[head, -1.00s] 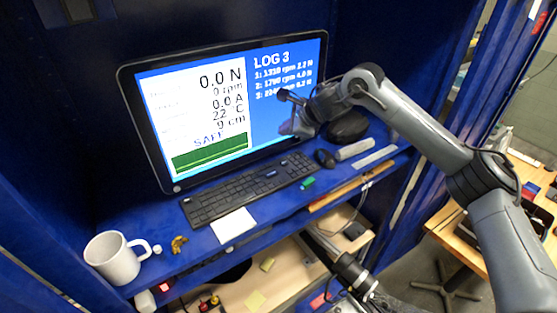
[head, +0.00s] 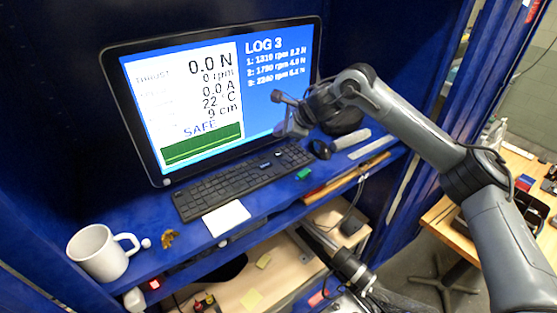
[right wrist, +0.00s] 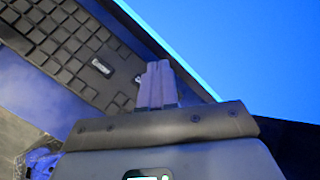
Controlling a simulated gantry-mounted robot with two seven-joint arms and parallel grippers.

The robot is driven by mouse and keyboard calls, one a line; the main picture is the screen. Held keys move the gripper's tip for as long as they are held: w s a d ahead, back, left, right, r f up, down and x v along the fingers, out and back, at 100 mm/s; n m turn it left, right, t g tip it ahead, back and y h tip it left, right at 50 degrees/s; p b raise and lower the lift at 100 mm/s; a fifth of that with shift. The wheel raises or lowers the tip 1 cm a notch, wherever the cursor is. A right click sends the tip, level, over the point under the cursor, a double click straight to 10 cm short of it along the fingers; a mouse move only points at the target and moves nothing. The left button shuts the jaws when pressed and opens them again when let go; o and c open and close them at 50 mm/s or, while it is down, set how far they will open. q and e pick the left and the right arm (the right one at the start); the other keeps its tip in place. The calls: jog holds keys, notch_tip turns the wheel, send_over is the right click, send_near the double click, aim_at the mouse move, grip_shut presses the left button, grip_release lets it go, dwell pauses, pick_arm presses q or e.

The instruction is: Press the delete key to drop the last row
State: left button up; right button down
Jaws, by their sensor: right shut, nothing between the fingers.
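The black keyboard (head: 235,185) lies on the blue shelf below the monitor (head: 185,110). The screen reads LOG 3 with three rows, the last at 2240 rpm. My right gripper (head: 287,128) is shut and empty, in front of the screen's lower right, above the keyboard's right end. In the right wrist view its closed fingertips (right wrist: 157,66) stand over the keyboard's edge, beside the screen. A key with a pale label (right wrist: 101,66) shows left of the fingers, apart from them. I cannot read the label. My left gripper is not in view.
A white mug (head: 98,252) stands at the shelf's left end. A white note (head: 227,218) and a green object (head: 303,174) lie in front of the keyboard. A dark mouse (head: 320,149) sits to its right. The screen rises close behind the gripper.

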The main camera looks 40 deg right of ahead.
aim_at(280, 157)
notch_tip(280, 157, down, 3)
jog(key=shift+r+b, duration=0.1)
jog(key=shift+b, duration=0.85)
jog(key=shift+f+b, duration=0.45)
jog(key=shift+f, duration=0.6)
jog(key=shift+f, duration=0.15)
dwell(0.3)
jog(key=shift+f, duration=0.25)
jog(key=shift+f, duration=0.35)
dwell(0.7)
jog(key=shift+r, duration=0.1)
dwell(0.3)
jog(key=shift+r+p, duration=0.5)
jog(key=shift+r, duration=0.15)
